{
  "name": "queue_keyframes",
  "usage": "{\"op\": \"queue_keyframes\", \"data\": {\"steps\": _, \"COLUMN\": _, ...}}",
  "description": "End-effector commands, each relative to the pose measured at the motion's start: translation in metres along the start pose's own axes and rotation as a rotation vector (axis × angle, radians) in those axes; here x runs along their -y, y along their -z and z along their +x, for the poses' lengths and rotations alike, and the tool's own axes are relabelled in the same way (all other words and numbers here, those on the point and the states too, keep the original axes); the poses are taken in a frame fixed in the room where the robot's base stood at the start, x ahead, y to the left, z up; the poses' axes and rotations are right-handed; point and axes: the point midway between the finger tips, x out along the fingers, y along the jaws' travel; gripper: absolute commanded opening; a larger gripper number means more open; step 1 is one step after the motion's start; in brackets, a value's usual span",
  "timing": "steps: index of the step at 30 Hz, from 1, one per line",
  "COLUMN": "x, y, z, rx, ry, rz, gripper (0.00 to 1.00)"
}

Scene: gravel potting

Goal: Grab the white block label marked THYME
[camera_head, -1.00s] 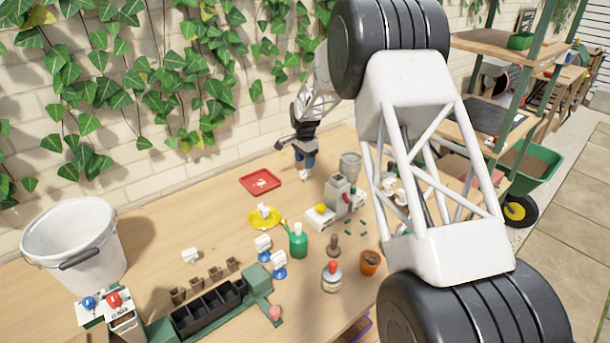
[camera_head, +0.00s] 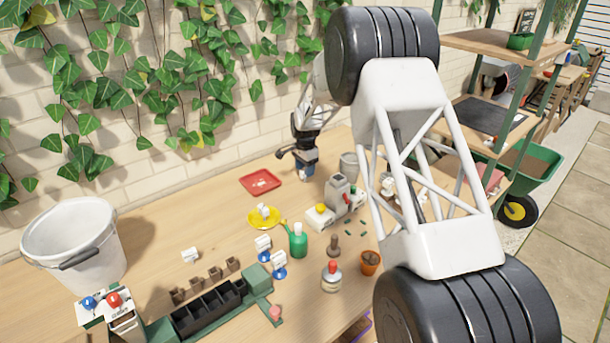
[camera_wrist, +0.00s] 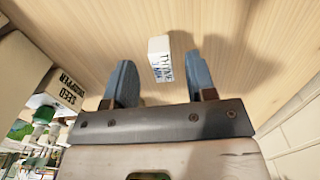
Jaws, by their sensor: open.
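The white block label (camera_wrist: 157,46) shows in the wrist view, with dark letters reading THYME on its face. It sits on the wooden bench between the two blue fingertips of my gripper (camera_wrist: 160,65), which stand apart on either side of it. My gripper is open and holds nothing. In the head view my gripper (camera_head: 307,170) points down low over the back of the bench, to the right of the red tray. I cannot make out the block clearly there, as the fingers cover it.
A red tray (camera_head: 260,182) lies left of my gripper. A grey metal cup (camera_head: 349,165) and a grey device (camera_head: 338,190) stand close on its right. A yellow saucer (camera_head: 264,224) and green bottle (camera_head: 298,240) stand nearer. The bench behind the white bucket's (camera_head: 72,240) right side is clear.

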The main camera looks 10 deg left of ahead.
Motion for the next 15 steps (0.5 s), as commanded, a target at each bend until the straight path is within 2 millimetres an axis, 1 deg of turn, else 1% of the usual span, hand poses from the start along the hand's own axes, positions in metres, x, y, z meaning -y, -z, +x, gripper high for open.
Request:
{"op": "queue_keyframes", "data": {"steps": 3, "x": 0.001, "y": 0.001, "z": 0.015, "rx": 0.001, "ry": -0.002, "rz": 0.0, "gripper": 0.51}}
{"op": "queue_keyframes", "data": {"steps": 9, "x": 0.002, "y": 0.002, "z": 0.034, "rx": 0.0, "ry": -0.001, "rz": 0.0, "gripper": 0.51}}
{"op": "queue_keyframes", "data": {"steps": 15, "x": 0.002, "y": 0.002, "z": 0.041, "rx": 0.0, "ry": 0.0, "rz": 0.0, "gripper": 0.51}}
